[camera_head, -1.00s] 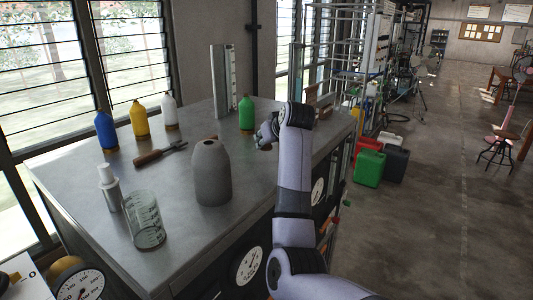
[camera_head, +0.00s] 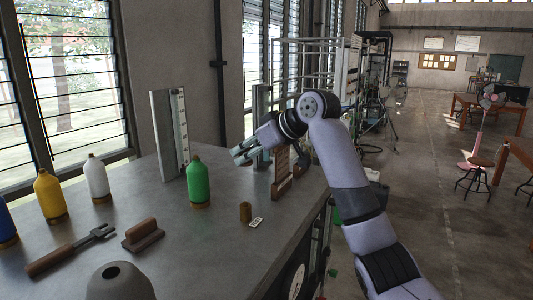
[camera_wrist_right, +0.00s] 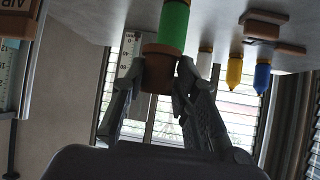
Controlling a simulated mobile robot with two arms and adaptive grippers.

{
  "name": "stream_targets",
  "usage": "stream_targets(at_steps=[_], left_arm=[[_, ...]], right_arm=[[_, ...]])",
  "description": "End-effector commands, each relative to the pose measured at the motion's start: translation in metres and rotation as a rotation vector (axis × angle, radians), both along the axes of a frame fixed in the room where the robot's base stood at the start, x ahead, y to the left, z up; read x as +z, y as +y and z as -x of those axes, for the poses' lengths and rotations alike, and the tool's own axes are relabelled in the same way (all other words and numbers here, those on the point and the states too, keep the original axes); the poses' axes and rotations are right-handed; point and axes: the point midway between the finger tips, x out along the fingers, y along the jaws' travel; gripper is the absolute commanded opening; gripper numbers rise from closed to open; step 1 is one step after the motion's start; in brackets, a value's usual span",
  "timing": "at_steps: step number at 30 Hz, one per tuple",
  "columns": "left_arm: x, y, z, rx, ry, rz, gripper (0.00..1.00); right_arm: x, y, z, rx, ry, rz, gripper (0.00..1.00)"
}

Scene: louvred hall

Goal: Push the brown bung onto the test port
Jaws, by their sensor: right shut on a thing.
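My right gripper (camera_head: 243,152) is above the bench, left of an upright brown board (camera_head: 281,172). In the right wrist view, which is upside down, its fingers (camera_wrist_right: 155,95) close on a brown stepped piece, which looks like the brown bung (camera_wrist_right: 158,76). The green bottle (camera_wrist_right: 174,25) shows beyond it. In the head view the held piece cannot be made out. A small brown cylinder (camera_head: 245,211) stands on the bench beside a white card (camera_head: 257,222). I cannot tell which thing is the test port. My left gripper is not in view.
The green bottle (camera_head: 198,183) and a tall scaled plate (camera_head: 171,135) stand left of the gripper. Yellow (camera_head: 49,196) and white (camera_head: 97,180) bottles, a fork-ended tool (camera_head: 72,250), a brown block (camera_head: 142,235) and a grey vessel (camera_head: 120,284) are farther left.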

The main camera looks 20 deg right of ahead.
Motion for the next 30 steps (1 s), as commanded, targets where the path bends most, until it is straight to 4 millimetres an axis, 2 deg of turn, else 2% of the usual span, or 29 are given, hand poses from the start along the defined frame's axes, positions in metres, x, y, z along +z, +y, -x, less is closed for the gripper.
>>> stream_targets(at_steps=[2,8,16,21,30], left_arm=[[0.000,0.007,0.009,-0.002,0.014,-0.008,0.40],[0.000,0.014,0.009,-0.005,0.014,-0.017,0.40],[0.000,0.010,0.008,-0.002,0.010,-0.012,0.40],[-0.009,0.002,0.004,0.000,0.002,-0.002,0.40],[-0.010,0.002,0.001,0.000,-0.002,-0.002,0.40]], right_arm=[[-0.001,0.003,0.001,0.007,0.000,-0.001,0.00],[-0.019,0.003,0.001,0.008,0.002,-0.001,0.00],[-0.055,0.002,0.001,0.006,0.002,-0.001,0.00],[-0.073,0.002,0.001,0.006,-0.001,-0.001,0.00],[-0.082,0.002,0.002,0.007,0.002,-0.006,0.00]])
